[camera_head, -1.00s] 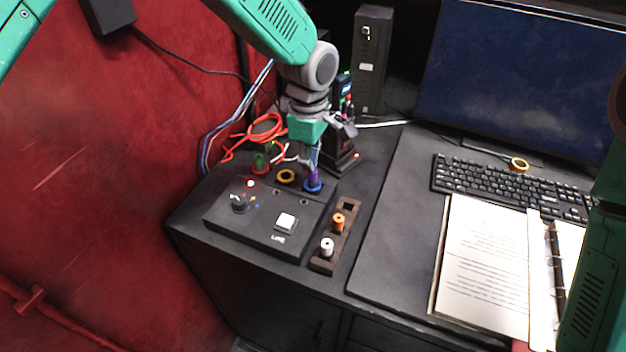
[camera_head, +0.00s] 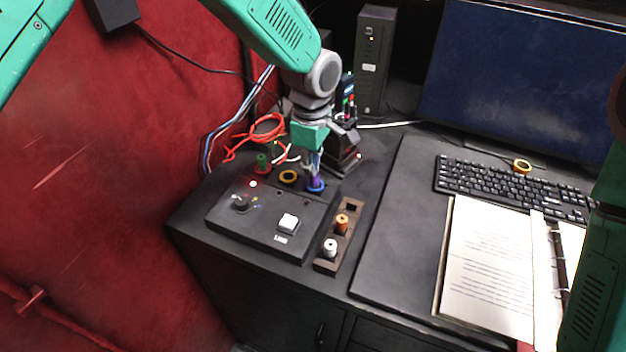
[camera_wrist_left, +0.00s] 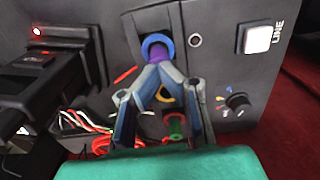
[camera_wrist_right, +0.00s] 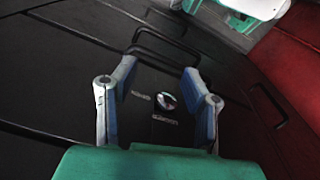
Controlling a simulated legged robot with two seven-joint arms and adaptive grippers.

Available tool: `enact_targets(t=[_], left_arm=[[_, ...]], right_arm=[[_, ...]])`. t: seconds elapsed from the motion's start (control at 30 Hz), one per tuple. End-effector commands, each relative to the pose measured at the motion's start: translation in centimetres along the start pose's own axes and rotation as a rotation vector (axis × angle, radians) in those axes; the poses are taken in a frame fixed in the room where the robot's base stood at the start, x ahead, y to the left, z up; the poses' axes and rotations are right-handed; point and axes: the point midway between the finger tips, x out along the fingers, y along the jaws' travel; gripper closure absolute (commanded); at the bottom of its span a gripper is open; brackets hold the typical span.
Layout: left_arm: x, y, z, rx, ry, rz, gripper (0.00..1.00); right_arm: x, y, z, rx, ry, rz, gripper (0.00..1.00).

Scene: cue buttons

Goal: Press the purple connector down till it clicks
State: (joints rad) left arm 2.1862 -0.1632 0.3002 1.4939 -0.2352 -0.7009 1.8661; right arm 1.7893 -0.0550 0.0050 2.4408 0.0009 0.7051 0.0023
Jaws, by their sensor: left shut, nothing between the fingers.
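The purple connector (camera_head: 318,182) stands in the blue ring socket (camera_head: 317,189) at the back right of the black control box (camera_head: 262,222). In the left wrist view the purple connector (camera_wrist_left: 158,54) shows inside the blue ring (camera_wrist_left: 157,40). My left gripper (camera_head: 315,174) is shut with nothing between its fingers. Its fingertips (camera_wrist_left: 161,68) are at the connector's top and partly cover it; whether they touch it I cannot tell. My right gripper (camera_wrist_right: 160,85) is open and empty over dark cabinet fronts in its wrist view.
A green connector (camera_head: 262,161) and an empty yellow ring (camera_head: 289,177) lie left of the purple one. A white button (camera_head: 288,223) is at the box front. A wooden rack (camera_head: 326,264) holds orange and white connectors. A keyboard (camera_head: 490,187) and binder (camera_head: 493,265) lie right.

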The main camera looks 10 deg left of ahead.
Motion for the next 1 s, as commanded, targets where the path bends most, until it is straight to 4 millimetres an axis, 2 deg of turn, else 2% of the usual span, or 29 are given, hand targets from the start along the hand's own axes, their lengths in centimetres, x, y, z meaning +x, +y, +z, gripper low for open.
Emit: enact_targets(t=[0.17, 0.9, 1.0], left_arm=[[-0.8, 0.0, 0.3, 0.002, 0.005, -0.001, 1.00], [-6.8, 0.0, 0.2, 0.002, 0.003, 0.000, 1.00], [-7.1, 0.0, 0.3, 0.002, 0.003, 0.000, 1.00]], right_arm=[[-0.8, 0.0, 0.0, 0.000, 0.000, 0.000, 0.60], [-5.9, 0.1, -0.3, 0.000, 0.000, 0.000, 0.60], [-6.1, 0.1, -0.3, 0.000, 0.000, 0.000, 0.60]])
